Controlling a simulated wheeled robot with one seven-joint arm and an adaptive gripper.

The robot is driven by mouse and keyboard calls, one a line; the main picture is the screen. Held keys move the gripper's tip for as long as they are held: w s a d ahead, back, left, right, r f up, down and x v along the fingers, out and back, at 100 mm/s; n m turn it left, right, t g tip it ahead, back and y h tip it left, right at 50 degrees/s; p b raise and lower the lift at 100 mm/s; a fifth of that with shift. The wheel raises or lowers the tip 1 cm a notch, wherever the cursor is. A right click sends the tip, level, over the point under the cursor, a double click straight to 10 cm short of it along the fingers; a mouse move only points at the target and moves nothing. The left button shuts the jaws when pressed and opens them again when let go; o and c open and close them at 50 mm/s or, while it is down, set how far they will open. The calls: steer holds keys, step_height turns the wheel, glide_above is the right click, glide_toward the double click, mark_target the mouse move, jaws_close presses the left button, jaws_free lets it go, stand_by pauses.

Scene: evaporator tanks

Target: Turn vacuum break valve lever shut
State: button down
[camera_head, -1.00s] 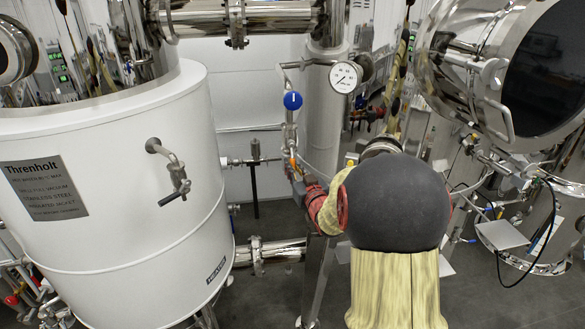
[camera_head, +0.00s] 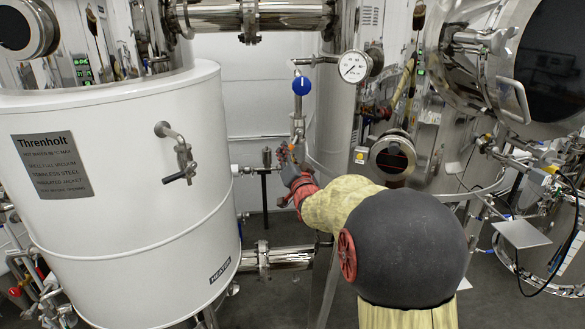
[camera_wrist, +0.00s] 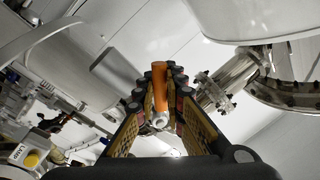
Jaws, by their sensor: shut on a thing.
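The vacuum break valve appears to be on the thin vertical steel pipe (camera_head: 298,128), under a round blue part (camera_head: 301,86) and beside the pressure gauge. My gripper (camera_head: 284,158) is at the pipe's lower end, slightly left of it. In the wrist view, my gripper's fingers (camera_wrist: 160,78) are closed around an orange lever grip (camera_wrist: 159,82), with its pale metal end towards the camera. In the head view my gripper largely hides the lever, and the lever's exact angle cannot be told.
A white gauge (camera_head: 354,67) is right of the pipe. The white Threnholt tank (camera_head: 110,225) fills the left, with a small tap (camera_head: 180,158) on its side. A black-handled valve (camera_head: 264,190) stands just left of my gripper. A large steel vessel (camera_head: 500,75) is at right.

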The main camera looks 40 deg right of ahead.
steer(key=m+b, duration=0.1)
steer(key=b, duration=0.1)
steer(key=a+r+m+b, duration=0.1)
steer(key=m, duration=0.1)
steer(key=w+m+h+b, duration=0.1)
steer(key=m+b, duration=0.1)
steer(key=shift+a+r+b, duration=0.35)
steer(key=shift+w+a+r+m+g+h+b, duration=0.1)
steer(key=shift+r+m+h+b, duration=0.25)
steer(key=shift+r+m+b, duration=0.6)
steer(key=shift+w+a+r+m+g+h+b, duration=0.1)
steer(key=shift+r+m+h+b, duration=0.3)
steer(key=shift+m+b, duration=0.95)
steer(key=shift+a+r+m+g+h+b, duration=0.1)
steer(key=shift+r+m+h+b, duration=0.4)
steer(key=shift+m+b, duration=0.7)
steer(key=shift+r+m, duration=0.15)
steer(key=shift+m, duration=0.15)
steer(key=c, duration=1.9)
jaws_free()
steer(key=v, duration=1.2)
steer(key=shift+s+d+r, duration=0.1)
